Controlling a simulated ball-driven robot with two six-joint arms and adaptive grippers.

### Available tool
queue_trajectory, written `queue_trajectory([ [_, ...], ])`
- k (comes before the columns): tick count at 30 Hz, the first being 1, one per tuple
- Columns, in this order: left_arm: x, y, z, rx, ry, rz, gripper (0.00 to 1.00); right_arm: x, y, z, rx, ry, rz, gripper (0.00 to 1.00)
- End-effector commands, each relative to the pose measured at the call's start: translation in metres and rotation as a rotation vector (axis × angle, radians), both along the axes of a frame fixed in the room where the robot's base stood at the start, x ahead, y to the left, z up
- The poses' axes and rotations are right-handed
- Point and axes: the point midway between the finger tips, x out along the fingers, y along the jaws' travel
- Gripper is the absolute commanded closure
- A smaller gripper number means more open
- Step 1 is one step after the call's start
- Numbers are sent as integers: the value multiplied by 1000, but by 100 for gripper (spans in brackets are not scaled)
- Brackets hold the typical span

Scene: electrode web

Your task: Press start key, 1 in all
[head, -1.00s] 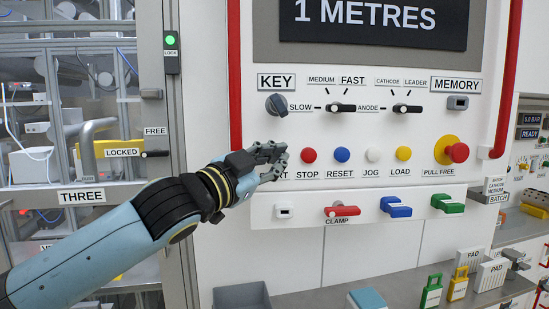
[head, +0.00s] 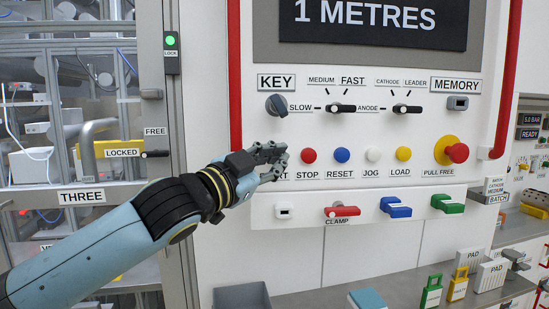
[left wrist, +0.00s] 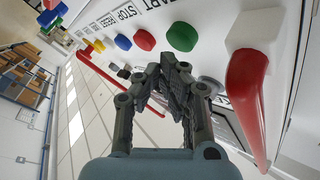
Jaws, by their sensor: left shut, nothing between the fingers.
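My left gripper (head: 280,153) is shut and empty in front of the white panel, just left of the red STOP button (head: 308,155). In the head view it hides the start key and most of its label; only the last letters show. In the left wrist view the green start key (left wrist: 181,37) shows beside the red button (left wrist: 145,40), under the START label. The shut fingertips (left wrist: 170,62) appear close to the green key; I cannot tell whether they touch it. My right gripper is not in view.
A blue RESET button (head: 342,155), white JOG button (head: 373,155) and yellow LOAD button (head: 404,154) continue the row. The KEY knob (head: 276,105) is above my gripper. A red vertical tube (head: 235,75) runs at the panel's left. A red clamp lever (head: 343,211) is below.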

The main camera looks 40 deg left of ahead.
Motion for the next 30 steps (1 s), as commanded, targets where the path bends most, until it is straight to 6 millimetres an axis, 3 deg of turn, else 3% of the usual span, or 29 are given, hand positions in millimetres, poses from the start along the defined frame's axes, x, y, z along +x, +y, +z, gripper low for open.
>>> queue_trajectory([
  [30,7,6,0,0,0,0,100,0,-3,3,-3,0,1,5],
])
